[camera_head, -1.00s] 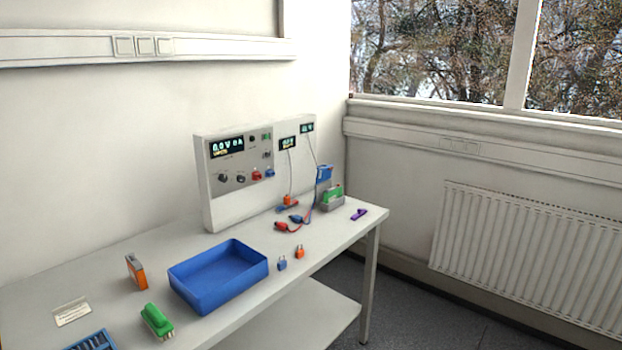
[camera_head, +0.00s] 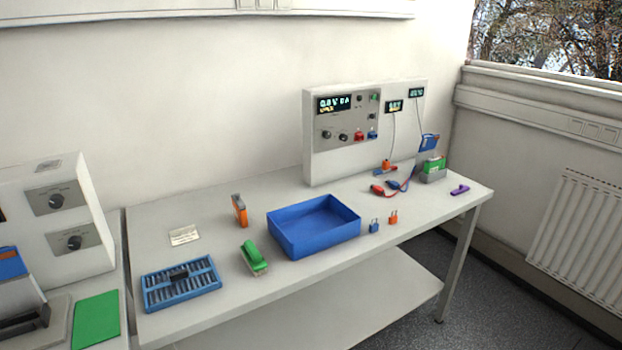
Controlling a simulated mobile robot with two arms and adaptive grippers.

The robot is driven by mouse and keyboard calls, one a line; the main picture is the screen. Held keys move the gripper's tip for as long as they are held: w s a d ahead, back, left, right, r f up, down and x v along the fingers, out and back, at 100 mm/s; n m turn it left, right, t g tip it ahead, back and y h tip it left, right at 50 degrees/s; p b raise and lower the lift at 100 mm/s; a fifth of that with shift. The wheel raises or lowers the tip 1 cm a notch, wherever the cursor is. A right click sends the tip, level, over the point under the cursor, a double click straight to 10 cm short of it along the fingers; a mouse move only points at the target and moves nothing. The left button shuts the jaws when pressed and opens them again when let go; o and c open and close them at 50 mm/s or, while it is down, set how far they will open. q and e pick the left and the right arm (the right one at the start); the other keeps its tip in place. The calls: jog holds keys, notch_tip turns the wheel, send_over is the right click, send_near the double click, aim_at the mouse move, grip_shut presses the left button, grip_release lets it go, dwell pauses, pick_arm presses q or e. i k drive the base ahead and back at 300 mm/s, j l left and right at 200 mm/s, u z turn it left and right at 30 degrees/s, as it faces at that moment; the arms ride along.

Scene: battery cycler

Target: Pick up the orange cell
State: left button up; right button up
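The orange cell (camera_head: 240,211) stands upright on the white table (camera_head: 290,275), left of the blue bin. It is orange with a grey side and top. Neither of my grippers shows in the head view, and nothing touches the cell.
A blue bin (camera_head: 318,244) stands right of the cell. A green cell-like object (camera_head: 254,257) and a blue slotted tray (camera_head: 181,304) lie nearer the front edge, with a small card (camera_head: 184,236) to the left. The cycler (camera_head: 341,150) stands at the back. Another bench with a dial unit (camera_head: 55,215) is at far left.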

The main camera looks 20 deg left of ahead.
aim_at(241, 215)
jog(key=i+u, duration=0.1)
jog(key=u, duration=0.35)
jog(key=i+l+u, duration=0.1)
jog(key=u, duration=0.4)
